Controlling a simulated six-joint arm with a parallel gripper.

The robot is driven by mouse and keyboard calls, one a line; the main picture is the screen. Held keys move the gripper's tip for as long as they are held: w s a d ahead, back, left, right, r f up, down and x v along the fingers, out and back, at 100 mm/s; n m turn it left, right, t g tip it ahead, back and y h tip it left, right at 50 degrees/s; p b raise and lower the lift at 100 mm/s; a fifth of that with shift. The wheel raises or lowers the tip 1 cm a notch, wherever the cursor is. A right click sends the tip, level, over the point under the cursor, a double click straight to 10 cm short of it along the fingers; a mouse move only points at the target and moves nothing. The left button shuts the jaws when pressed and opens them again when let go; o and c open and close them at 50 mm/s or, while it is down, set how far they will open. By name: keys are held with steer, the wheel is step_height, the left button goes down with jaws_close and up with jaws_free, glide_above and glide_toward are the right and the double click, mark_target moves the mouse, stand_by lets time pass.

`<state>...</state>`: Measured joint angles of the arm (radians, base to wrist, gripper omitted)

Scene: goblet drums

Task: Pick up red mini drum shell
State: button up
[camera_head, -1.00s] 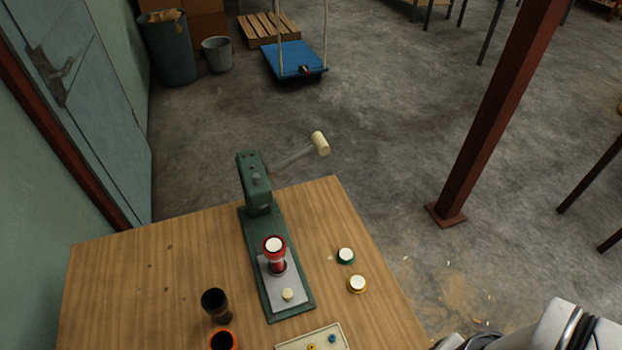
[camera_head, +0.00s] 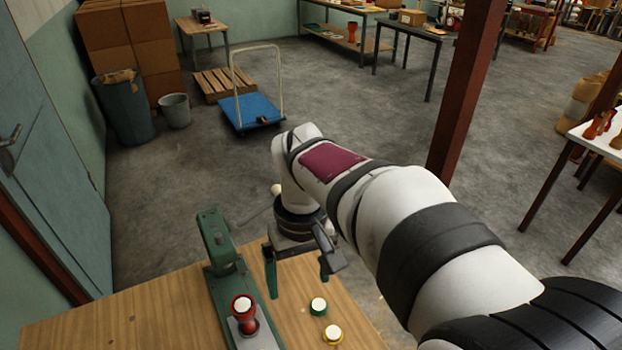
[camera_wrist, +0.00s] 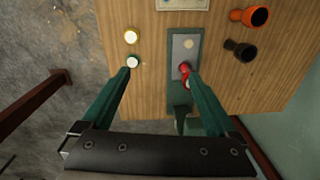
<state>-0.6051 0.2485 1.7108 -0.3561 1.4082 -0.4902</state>
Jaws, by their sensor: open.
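My gripper (camera_head: 297,277) points down over the table, to the right of the press in the head view. Its two green fingers are spread wide with nothing between them.
A green-rimmed piece (camera_head: 318,306) and a yellow-rimmed piece (camera_head: 332,333), both white-topped, lie right of the press. An orange shell (camera_wrist: 257,16), a dark shell (camera_wrist: 240,50) and a pale tray (camera_wrist: 182,4) show in the wrist view. The press lever rises near my gripper.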

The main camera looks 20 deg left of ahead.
mark_target(246, 315)
steer(key=a+f+n, duration=0.5)
steer(key=a, duration=0.7)
step_height(246, 315, down, 15)
steer(key=shift+a+r, duration=0.15)
jaws_close()
